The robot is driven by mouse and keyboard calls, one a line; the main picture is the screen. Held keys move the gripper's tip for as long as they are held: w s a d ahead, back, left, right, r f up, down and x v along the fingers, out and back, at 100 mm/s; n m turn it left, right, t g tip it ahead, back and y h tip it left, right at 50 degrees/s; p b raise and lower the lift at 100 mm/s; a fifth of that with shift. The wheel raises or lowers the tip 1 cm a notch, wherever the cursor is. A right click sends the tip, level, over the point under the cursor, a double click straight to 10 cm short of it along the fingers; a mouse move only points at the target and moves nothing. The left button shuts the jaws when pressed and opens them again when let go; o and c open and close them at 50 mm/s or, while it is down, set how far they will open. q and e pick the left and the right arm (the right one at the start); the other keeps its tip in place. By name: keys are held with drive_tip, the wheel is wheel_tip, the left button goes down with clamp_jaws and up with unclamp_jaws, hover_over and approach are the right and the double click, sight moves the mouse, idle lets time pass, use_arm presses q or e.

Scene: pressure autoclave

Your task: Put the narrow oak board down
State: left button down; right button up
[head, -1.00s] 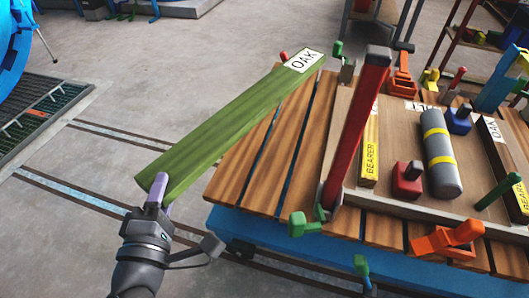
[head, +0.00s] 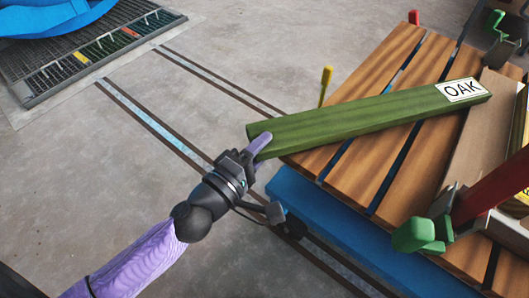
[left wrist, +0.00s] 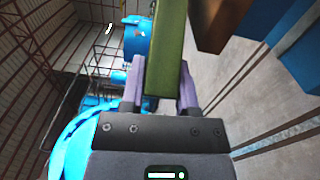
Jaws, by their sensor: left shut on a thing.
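The narrow oak board (head: 360,119) is long and green, with a white OAK label (head: 461,90) at its far right end. My left gripper (head: 262,144) is shut on its near left end, which sticks out past the edge of the slatted wooden table (head: 393,165). The rest of the board lies over the slats at a slant. I cannot tell whether it touches them. In the left wrist view the board (left wrist: 169,45) runs up from between the two purple fingers (left wrist: 160,90). My right gripper is not in view.
A red bar (head: 492,197) and a green clamp (head: 421,235) stand at the table's right. A wooden tray edge (head: 484,125) lies near the board's labelled end. A yellow-handled thing (head: 325,86) rises behind the table's left edge. Slats in front of the board are bare.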

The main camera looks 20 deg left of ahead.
use_arm(q)
drive_tip(key=shift+r, duration=0.25)
drive_tip(key=shift+f, duration=0.15)
drive_tip(key=c, duration=0.8)
unclamp_jaws()
drive_tip(key=shift+f, duration=0.15)
drive_tip(key=o, duration=0.4)
drive_tip(key=shift+o, duration=0.2)
